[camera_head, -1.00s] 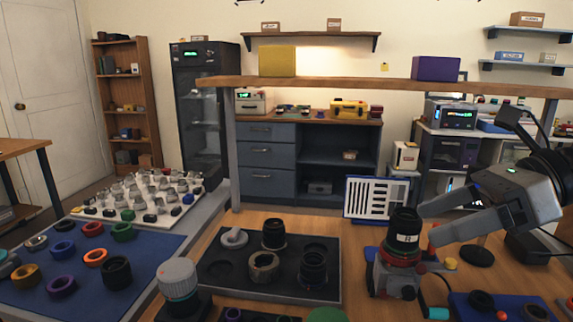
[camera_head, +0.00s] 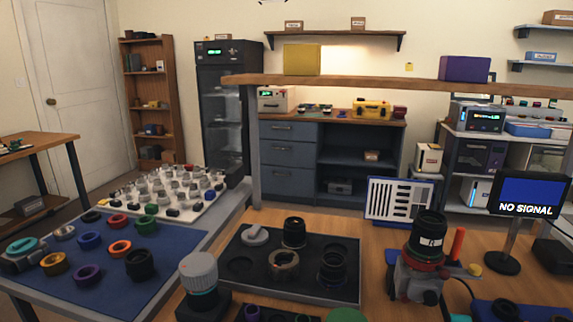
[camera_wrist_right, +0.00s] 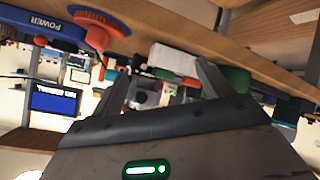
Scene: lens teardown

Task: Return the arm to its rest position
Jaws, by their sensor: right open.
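My right gripper (camera_wrist_right: 162,78) shows only in the right wrist view, its two fingers apart with nothing visible between them. Its dark body with a green light fills the lower part of that view, which looks out over the room upside down. In the head view neither of my grippers is visible. A black lens barrel with a white label (camera_head: 428,238) stands upright on a small red-and-grey stand (camera_head: 420,278) on the wooden table, with no gripper at it.
A black tray (camera_head: 240,288) with lens parts lies mid-table, beside a grey-capped jar (camera_head: 200,275). A blue mat (camera_head: 190,240) holds several coloured rings at the left. The monitor (camera_head: 528,196) reads NO SIGNAL; it also shows in the wrist view (camera_wrist_right: 55,101). A wooden shelf board (camera_head: 370,88) spans above the table.

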